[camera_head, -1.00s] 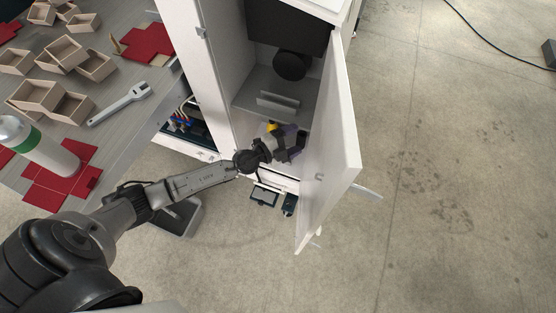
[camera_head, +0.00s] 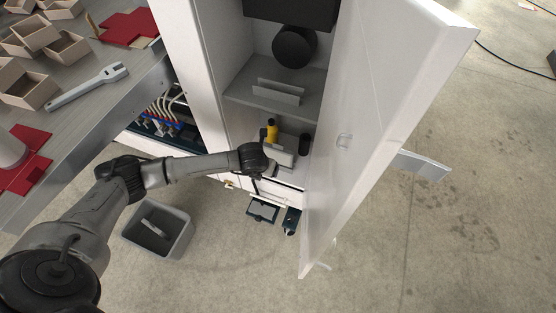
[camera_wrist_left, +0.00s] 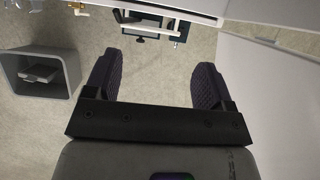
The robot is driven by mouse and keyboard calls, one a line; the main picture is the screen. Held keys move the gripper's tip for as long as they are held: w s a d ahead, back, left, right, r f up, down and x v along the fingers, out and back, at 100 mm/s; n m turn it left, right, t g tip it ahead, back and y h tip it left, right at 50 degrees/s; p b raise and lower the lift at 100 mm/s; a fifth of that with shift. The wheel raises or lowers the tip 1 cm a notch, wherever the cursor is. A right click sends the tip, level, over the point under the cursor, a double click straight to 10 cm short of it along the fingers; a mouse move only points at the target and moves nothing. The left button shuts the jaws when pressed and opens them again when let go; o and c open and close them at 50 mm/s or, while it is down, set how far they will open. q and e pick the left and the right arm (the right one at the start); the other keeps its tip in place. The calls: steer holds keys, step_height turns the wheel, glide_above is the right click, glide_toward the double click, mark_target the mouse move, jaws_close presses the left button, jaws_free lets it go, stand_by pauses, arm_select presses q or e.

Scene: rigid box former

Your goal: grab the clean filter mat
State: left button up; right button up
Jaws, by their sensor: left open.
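A flat grey upright piece (camera_head: 278,91) stands on the shelf, above and beyond my gripper. I cannot tell whether it is the clean filter mat. Another pale flat piece (camera_head: 154,227) lies in a grey bin on the floor. My right gripper is not in view.
The cabinet door (camera_head: 375,120) stands open to the right of my arm. The grey bin (camera_head: 183,237) is on the floor. A workbench (camera_head: 105,118) with a wrench is at left.

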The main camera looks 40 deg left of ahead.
mark_target(278, 145)
arm_select(q)
steer(key=w+a+b, duration=0.1)
steer(key=w+b, duration=0.1)
steer(key=w, duration=0.2)
steer(key=w+a+f+b, duration=0.1)
steer(key=w+b, duration=0.1)
steer(key=w, duration=0.2)
steer(key=w+a+f+b, duration=0.1)
steer(key=w+a+b, duration=0.1)
steer(key=w, duration=0.2)
steer(key=shift+w+f+b, duration=0.1)
steer(key=shift+b, duration=0.25)
steer(key=shift+f, duration=0.35)
steer(key=shift+a, duration=0.1)
steer(key=shift+c, duration=0.8)
steer(key=c, duration=1.1)
steer(key=shift+r, duration=0.2)
